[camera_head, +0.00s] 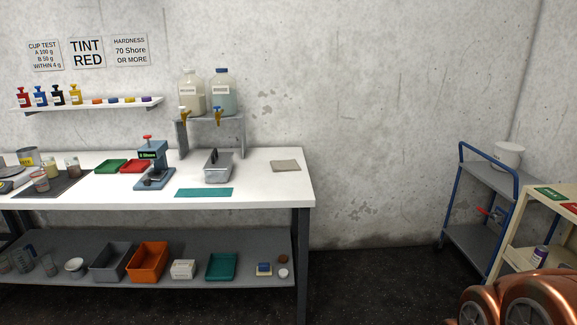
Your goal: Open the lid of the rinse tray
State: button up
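The rinse tray (217,175) looks like the silver metal box on the white bench, below the two jugs. A dark handle (213,157) stands up at its top. The lid seems to lie over the box, but the tray is too small in the picture to tell for sure whether it is fully shut. My gripper is not in view.
A teal mat (204,192) lies before the tray, a grey cloth (286,166) to its right. A blue press (153,165) stands to its left. The jug stand (226,129) is behind it. Floor between the bench (268,188) and blue cart (480,175) is clear.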

aim_at(218, 160)
jog(key=u, duration=0.35)
jog(key=i, duration=1.7)
jog(key=u, duration=1.15)
jog(key=i, duration=1.65)
jog(key=u, duration=0.6)
